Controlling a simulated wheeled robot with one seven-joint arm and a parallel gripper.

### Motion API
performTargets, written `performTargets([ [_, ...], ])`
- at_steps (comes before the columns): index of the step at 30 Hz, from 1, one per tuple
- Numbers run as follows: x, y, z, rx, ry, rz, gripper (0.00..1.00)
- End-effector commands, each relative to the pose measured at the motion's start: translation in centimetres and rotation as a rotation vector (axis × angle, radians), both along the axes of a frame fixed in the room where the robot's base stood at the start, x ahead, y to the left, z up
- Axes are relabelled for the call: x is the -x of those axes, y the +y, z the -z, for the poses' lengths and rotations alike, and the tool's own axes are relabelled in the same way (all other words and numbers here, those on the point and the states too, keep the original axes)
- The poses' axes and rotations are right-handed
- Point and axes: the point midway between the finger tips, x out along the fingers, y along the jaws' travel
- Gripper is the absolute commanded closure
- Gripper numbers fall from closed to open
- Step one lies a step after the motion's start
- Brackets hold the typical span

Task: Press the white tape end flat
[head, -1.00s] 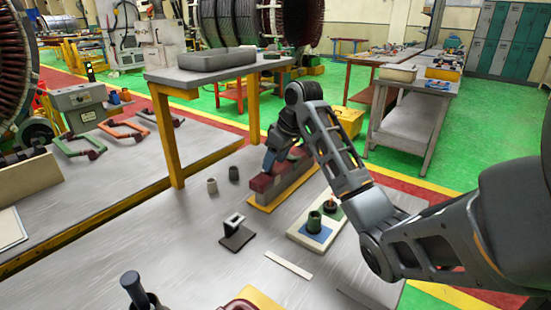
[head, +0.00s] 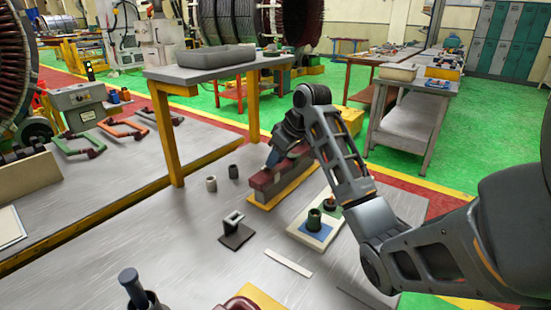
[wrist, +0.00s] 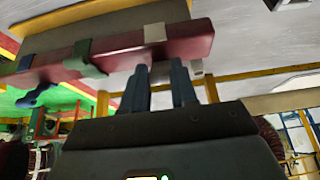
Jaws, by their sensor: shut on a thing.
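The dark red bar (head: 280,175) lies on a yellow-edged block in the middle of the bench. The exact contact is hidden. My gripper (head: 272,157) also shows in the head view.
A pale board (head: 302,240) with a dark green cup (head: 314,219) stands right of the bar. A small dark stand (head: 236,234), two small cups (head: 233,172) and a pale strip (head: 288,263) are on the bench. A raised grey-topped table (head: 215,70) stands behind.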

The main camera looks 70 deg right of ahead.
Motion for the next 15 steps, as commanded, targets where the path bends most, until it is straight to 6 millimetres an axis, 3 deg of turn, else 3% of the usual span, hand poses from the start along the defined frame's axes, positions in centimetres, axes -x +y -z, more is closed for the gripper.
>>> performTargets([
  [6,0.8,0.4,1.5,0.045,-0.202,0.000,1.00],
  [15,1.3,0.4,1.3,0.080,-0.318,0.000,1.00],
])
